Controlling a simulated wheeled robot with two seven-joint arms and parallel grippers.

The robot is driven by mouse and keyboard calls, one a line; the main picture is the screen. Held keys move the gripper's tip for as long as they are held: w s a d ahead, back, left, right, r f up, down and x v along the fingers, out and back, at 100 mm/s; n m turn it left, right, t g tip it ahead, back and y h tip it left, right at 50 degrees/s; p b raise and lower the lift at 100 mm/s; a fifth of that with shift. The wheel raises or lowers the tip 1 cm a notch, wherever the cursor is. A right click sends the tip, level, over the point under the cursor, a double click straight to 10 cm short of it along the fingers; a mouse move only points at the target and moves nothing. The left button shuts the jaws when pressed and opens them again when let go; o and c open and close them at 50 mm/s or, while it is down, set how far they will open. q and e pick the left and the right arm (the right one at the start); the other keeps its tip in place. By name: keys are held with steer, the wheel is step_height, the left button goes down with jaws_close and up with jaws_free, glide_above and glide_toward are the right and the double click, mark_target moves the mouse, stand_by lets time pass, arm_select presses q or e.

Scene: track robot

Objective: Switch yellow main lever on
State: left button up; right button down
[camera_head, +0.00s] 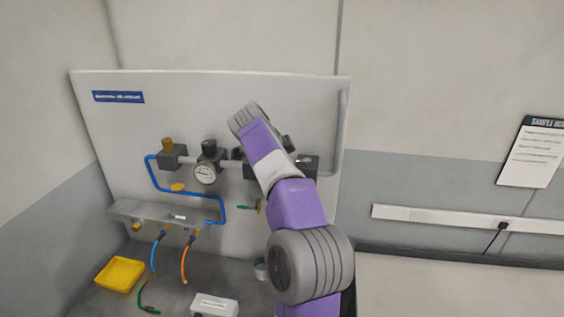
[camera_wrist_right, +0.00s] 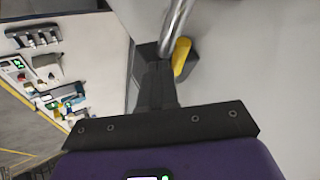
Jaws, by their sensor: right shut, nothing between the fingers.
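In the right wrist view a yellow lever or handle (camera_wrist_right: 181,57) stands out from the grey panel, beside a shiny metal pipe (camera_wrist_right: 176,25). My right gripper (camera_wrist_right: 158,72) is shut and empty, with its dark fingers close to the yellow handle's left side. I cannot tell whether they touch it. In the head view my right arm crosses in front of the panel (camera_head: 215,100) and hides part of the pipework. I cannot make out the right fingers or this yellow handle there. My left gripper is in neither view.
Below are a shelf (camera_head: 140,210), hanging blue and orange hoses, a yellow tray (camera_head: 120,274) and a white box (camera_head: 214,306). A vertical pipe (camera_head: 340,130) runs along the panel's right edge.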

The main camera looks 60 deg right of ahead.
steer(key=a+r+b, duration=0.2)
steer(key=a+r, duration=0.5)
steer(key=a, duration=0.2)
steer(key=shift+s+a, duration=0.2)
steer(key=shift+a, duration=0.15)
stand_by(0.3)
